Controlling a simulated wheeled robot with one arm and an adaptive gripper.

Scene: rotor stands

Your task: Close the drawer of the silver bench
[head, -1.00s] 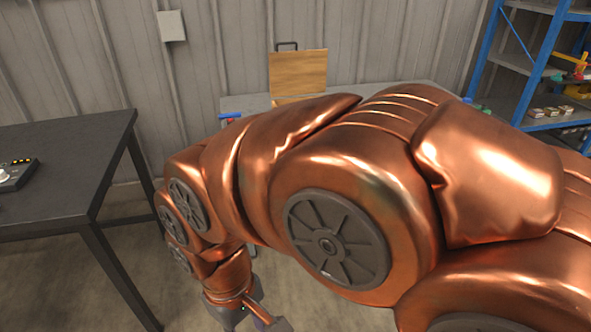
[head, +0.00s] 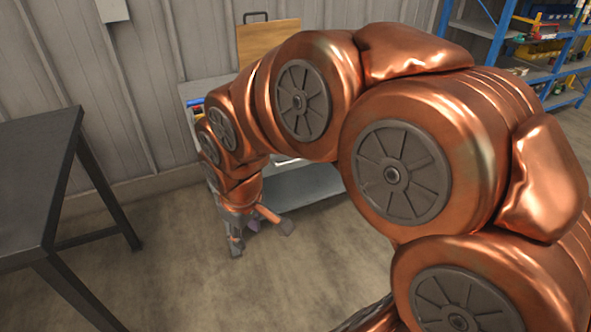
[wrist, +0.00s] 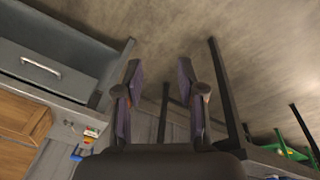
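The silver-grey bench (head: 208,86) stands against the back wall in the head view, largely hidden behind my arm. It also shows at the left of the wrist view (wrist: 62,124). There, its grey drawer (wrist: 75,72) has a bright bar handle (wrist: 41,68). I cannot tell how far the drawer stands out. My gripper (head: 263,238) points down in front of the bench in the head view. In the wrist view my gripper (wrist: 164,88) has its two fingers wide apart with nothing between them. The drawer lies left of the fingers, apart from them.
A dark table (head: 30,165) stands at the left, and blue shelving (head: 500,40) at the right. Bare floor lies between table and bench.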

